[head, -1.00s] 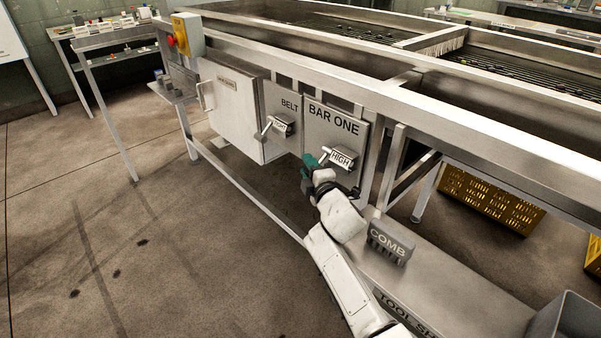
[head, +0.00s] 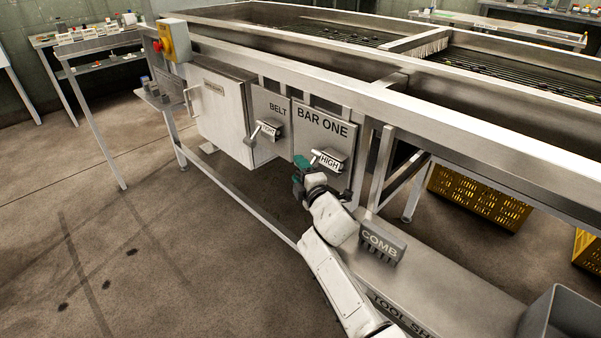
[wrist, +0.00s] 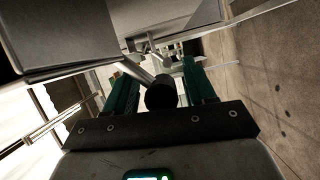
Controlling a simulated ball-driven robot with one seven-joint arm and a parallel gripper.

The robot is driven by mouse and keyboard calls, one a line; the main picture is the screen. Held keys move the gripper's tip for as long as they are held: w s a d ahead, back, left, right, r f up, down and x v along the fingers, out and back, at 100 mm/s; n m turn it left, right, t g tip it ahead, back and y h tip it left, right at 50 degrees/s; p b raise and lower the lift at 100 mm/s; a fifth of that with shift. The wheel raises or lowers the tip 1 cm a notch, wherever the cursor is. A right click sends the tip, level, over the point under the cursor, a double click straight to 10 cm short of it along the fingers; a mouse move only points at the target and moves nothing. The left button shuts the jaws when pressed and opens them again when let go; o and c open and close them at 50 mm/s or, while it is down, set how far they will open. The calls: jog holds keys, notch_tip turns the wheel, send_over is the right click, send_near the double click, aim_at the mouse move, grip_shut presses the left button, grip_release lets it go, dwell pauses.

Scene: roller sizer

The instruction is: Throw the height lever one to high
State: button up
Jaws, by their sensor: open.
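The BAR ONE panel (head: 312,139) carries a plate marked HIGH (head: 329,162) on the front of the steel machine. A pale lever arm (head: 316,154) sticks out leftward beside the plate. My gripper (head: 299,172) with green fingers is just below and left of the lever's end. In the wrist view my gripper (wrist: 158,82) is open, and a round black knob (wrist: 160,94) on a metal rod (wrist: 137,70) shows between the fingers. I cannot tell whether either finger touches it. In the head view the knob is hard to make out at my fingers.
A BELT panel with its own lever (head: 255,131) is close on the left, beside a white cabinet (head: 222,115). A COMB block (head: 383,242) stands on the low shelf (head: 432,272) to the right of my arm. Open floor (head: 150,240) lies on the left.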

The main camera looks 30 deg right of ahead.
jog(key=s+p, duration=0.3)
jog(key=s, duration=0.4)
jog(key=shift+s+a, duration=0.25)
dwell(0.4)
